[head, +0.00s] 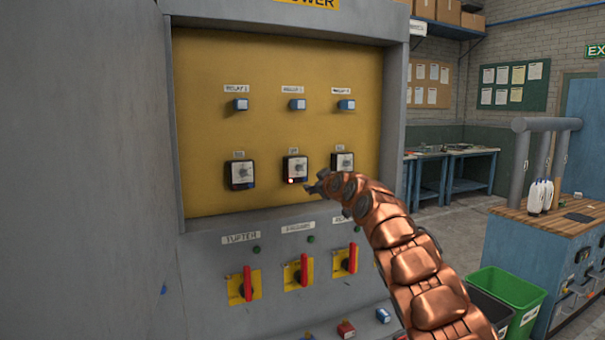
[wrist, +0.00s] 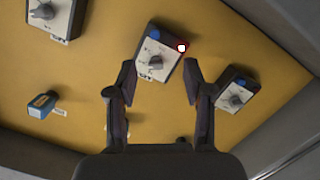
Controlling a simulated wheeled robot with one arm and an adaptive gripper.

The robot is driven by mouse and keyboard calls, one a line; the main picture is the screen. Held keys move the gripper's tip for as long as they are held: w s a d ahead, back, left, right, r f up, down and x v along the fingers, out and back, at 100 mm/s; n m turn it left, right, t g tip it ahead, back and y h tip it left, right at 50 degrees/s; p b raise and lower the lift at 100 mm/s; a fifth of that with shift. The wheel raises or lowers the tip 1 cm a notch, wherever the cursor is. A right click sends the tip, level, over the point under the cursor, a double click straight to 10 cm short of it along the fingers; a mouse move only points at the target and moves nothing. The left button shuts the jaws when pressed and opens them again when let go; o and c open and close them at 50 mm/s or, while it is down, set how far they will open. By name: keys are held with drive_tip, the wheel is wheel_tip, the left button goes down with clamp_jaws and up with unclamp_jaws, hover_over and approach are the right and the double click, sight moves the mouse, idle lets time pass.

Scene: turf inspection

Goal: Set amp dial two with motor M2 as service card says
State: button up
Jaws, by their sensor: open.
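The middle dial (head: 295,169) sits on the yellow panel between two like dials, with a small red light lit at its lower left corner. In the wrist view the same dial (wrist: 152,44) lies ahead of my gripper (wrist: 160,82), its grey knob between the fingertip directions. My gripper is open and empty; it also shows just right of the dial in the head view (head: 317,187). I see no contact with the knob. Dial labels and scale are too small to read. I cannot pick out motor M2 or the service card.
Blue relay blocks (head: 297,104) stick out above the dials. Red rotary handles (head: 304,270) stand out on the grey panel below. The cabinet's grey side frame (head: 393,120) borders the panel. A workbench (head: 545,222) and green bin (head: 508,296) stand at right.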

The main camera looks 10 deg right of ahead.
sight(301, 169)
drive_tip(key=shift+n+t+y, duration=0.4)
drive_tip(key=shift+t+y, duration=0.4)
drive_tip(key=w+r+p, duration=0.1)
drive_tip(key=w, duration=0.1)
drive_tip(key=w+a+r+p, duration=0.1)
drive_tip(key=p, duration=0.1)
drive_tip(key=w+a+r+p, duration=0.1)
drive_tip(key=w+p, duration=0.1)
drive_tip(key=shift+w+a, duration=0.25)
drive_tip(key=shift+w, duration=0.05)
drive_tip(key=shift+w+r+p, duration=0.1)
drive_tip(key=shift+w+p, duration=0.1)
drive_tip(key=shift+p, duration=0.45)
drive_tip(key=shift+w+a+f+p, duration=0.1)
drive_tip(key=shift+w+f+p, duration=0.05)
drive_tip(key=shift+w+p, duration=0.4)
drive_tip(key=shift+w+a+f+p, duration=0.1)
drive_tip(key=shift+w+p, duration=0.3)
drive_tip(key=shift+p, duration=0.2)
drive_tip(key=shift+c, duration=0.4)
clamp_jaws()
